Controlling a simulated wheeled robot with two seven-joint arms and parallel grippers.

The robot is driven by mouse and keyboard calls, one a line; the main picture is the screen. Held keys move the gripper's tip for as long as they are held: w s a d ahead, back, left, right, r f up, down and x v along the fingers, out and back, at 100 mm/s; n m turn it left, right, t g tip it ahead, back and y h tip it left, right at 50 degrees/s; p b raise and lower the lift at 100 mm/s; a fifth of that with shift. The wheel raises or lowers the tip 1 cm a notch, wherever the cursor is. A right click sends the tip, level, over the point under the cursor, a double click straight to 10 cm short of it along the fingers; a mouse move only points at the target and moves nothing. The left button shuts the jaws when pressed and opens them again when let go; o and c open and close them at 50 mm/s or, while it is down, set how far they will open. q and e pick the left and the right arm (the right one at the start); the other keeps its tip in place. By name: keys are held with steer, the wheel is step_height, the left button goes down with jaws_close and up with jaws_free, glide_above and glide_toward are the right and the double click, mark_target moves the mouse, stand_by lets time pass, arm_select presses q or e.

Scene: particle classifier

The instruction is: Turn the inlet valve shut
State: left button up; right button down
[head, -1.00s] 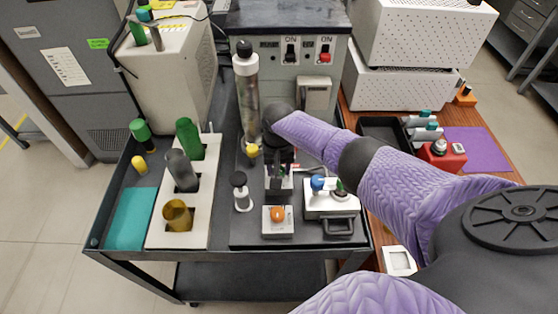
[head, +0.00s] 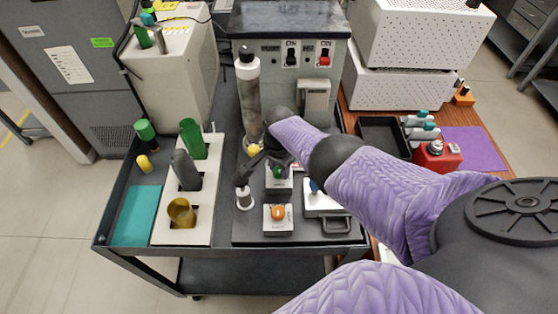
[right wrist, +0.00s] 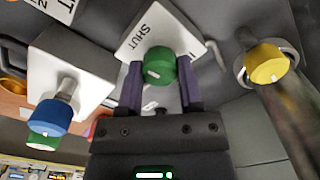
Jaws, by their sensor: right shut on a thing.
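A green knob (head: 277,172) sits on a small white block in the middle of the cart in the head view. It is taken here as the inlet valve; no name for it is legible. In the right wrist view the green knob (right wrist: 160,66) has a white mark and stands before a white plate (right wrist: 143,38) that reads SHUT. My right gripper (right wrist: 160,84) has one finger on each side of this knob and is shut on it. In the head view the right gripper (head: 273,164) is partly hidden by its own dark wrist. My left gripper is not in view.
A blue knob (right wrist: 55,113) and a yellow knob (right wrist: 267,63) flank the green one. A tall clear column (head: 247,95) stands behind to the left. An orange-knobbed block (head: 278,217) sits in front.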

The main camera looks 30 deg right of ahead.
mark_target(279, 169)
steer(key=shift+m, duration=0.4)
steer(key=shift+r, duration=0.1)
steer(key=shift+c, duration=1.2)
jaws_free()
step_height(279, 169, up, 10)
steer(key=p, duration=0.8)
